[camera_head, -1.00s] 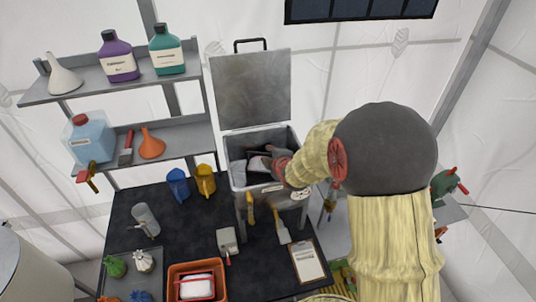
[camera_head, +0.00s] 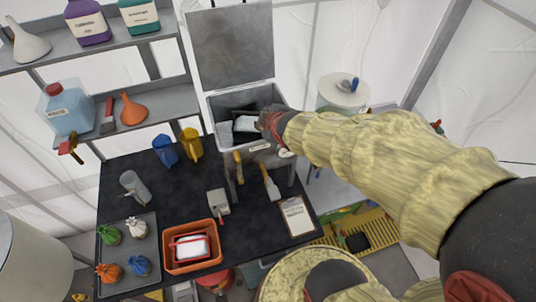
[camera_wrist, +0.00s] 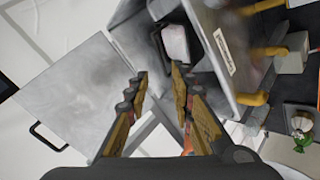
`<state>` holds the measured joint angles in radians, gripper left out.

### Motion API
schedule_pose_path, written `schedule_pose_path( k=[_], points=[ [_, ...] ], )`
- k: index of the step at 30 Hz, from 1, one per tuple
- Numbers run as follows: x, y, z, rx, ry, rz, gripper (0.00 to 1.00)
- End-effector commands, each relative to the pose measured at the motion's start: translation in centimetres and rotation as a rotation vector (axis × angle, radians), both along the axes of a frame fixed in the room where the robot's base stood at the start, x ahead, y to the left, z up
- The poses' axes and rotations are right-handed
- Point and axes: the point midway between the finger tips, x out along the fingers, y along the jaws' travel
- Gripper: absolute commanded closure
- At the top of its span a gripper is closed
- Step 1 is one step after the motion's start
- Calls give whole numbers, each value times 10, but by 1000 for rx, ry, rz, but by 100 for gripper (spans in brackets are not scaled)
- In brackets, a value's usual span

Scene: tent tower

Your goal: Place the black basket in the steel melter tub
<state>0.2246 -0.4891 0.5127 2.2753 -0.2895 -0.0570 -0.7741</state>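The steel melter tub (camera_head: 234,148) stands at the back of the dark table with its lid (camera_head: 232,45) raised. The black basket (camera_head: 242,114) sits inside the tub and holds a pale block (camera_head: 245,124). In the wrist view the block (camera_wrist: 175,42) and the dark basket frame show beyond my fingers. My gripper (camera_head: 272,122) is at the tub's right side, over the rim. In the wrist view the two fingers of my gripper (camera_wrist: 160,88) are apart, with a gap between them. The basket's lower part is hidden by the tub walls.
An orange bin (camera_head: 168,258) with a red basket (camera_head: 190,247) stands at the front of the table. Blue (camera_head: 165,150) and yellow (camera_head: 191,146) jugs stand left of the tub. A clipboard (camera_head: 296,216) lies at the right edge. Shelves with bottles are at left.

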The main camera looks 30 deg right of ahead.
Motion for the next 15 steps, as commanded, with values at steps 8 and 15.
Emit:
schedule_pose_path(
  k=[8,15],
  points=[
    [-121,64,65,467,151,-398,76],
    [-199,100,78,676,272,-590,76]
  ],
)
